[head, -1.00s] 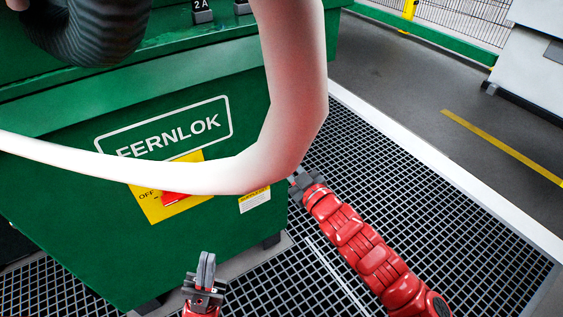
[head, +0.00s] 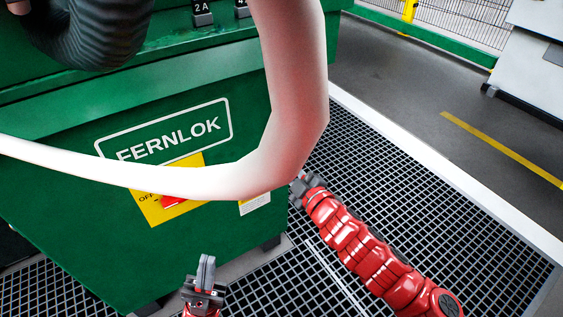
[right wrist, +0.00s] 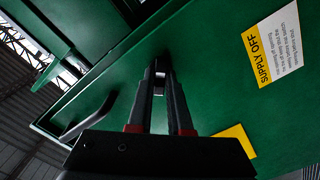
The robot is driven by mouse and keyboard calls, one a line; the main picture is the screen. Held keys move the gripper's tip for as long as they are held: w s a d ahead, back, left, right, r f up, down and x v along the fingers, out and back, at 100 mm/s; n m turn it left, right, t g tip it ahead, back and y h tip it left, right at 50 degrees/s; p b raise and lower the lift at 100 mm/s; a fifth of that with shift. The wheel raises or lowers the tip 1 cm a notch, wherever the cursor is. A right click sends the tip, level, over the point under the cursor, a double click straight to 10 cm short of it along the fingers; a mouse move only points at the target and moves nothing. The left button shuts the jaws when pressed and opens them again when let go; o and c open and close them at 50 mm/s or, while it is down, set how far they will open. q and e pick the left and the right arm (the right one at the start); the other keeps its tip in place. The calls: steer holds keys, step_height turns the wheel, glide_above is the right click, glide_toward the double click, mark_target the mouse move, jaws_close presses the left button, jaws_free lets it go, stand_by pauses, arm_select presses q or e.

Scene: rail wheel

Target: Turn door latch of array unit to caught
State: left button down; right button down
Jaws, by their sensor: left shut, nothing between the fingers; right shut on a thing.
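The array unit (head: 222,240) is a big green cabinet marked FERNLOK at the left of the head view. Its green side panel (right wrist: 215,75) fills much of the right wrist view. My right gripper (right wrist: 159,70) is shut on a small grey piece at this panel, which I take to be the door latch (right wrist: 158,90); the fingers hide most of it, so its angle cannot be told. In the head view my right gripper (head: 298,186) is at the cabinet's right edge. My left gripper (head: 206,266) is shut and empty, low in front of the cabinet.
A thick white curved tube (head: 300,110) crosses in front of the cabinet. A yellow panel with a red switch (head: 172,200) is partly behind it. Grating floor (head: 400,190) is clear at the right.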

steer(key=n+p, duration=0.2)
steer(key=n, duration=0.1)
steer(key=shift+r, duration=0.1)
steer(key=shift+n, duration=0.6)
steer(key=n+p, duration=0.2)
steer(key=n, duration=0.2)
steer(key=c, duration=0.7)
jaws_free()
